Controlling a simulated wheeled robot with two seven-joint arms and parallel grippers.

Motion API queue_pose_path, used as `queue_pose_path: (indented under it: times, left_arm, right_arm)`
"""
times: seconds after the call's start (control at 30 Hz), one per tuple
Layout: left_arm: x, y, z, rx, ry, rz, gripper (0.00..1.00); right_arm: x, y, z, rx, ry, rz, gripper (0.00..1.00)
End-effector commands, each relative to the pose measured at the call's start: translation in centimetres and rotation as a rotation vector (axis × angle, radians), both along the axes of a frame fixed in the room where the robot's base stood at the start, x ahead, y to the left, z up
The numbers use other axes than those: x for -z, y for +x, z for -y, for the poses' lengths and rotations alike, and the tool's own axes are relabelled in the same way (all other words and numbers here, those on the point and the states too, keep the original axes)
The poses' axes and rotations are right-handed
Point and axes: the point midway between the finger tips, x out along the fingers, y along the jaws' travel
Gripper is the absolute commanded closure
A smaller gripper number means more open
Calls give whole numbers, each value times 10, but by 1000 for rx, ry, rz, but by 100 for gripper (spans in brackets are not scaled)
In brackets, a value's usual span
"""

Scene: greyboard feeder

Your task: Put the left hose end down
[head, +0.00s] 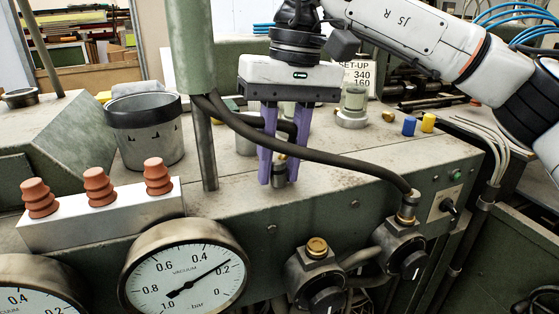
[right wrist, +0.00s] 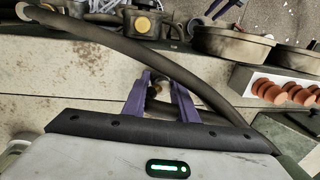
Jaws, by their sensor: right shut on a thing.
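My right gripper (head: 278,181) points down over the grey machine top, close to its front edge. Its purple fingers are shut on the left hose end (head: 280,170), a small dark metal fitting with a brassy part. In the right wrist view the fitting (right wrist: 152,91) shows between the fingers (right wrist: 160,84). The fitting's lower end is at or just above the machine top (head: 235,200); I cannot tell whether it touches. The dark hose (head: 315,158) passes in front of the fingers and runs right to a brass fitting on the right valve (head: 407,205). My left gripper is out of view.
A green post (head: 192,50) stands left of the gripper. A grey cup (head: 145,135) and a white block (head: 105,213) with red suction cups are further left. Gauges (head: 185,275) and a left valve with a brass cap (head: 317,247) line the front. Blue (head: 409,125) and yellow (head: 428,122) pieces lie right.

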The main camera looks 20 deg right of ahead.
Motion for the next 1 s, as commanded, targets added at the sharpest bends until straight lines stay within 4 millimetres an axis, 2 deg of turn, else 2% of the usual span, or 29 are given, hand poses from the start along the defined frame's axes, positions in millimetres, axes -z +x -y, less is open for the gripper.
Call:
queue_pose_path:
  times: [0.3,0.33,0.43,0.77,0.87,1.0]
  left_arm:
    - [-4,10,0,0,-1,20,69]
    - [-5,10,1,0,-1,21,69]
    - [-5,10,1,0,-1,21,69]
    - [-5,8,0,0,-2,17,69]
    - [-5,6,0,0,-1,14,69]
    - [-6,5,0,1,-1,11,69]
  right_arm:
    - [3,0,0,0,0,1,100]
    - [3,0,0,0,0,1,71]
    - [2,0,0,0,0,1,55]
    - [-2,0,0,1,-1,1,55]
    - [-14,1,2,2,0,4,55]
    - [-43,1,5,2,2,5,55]
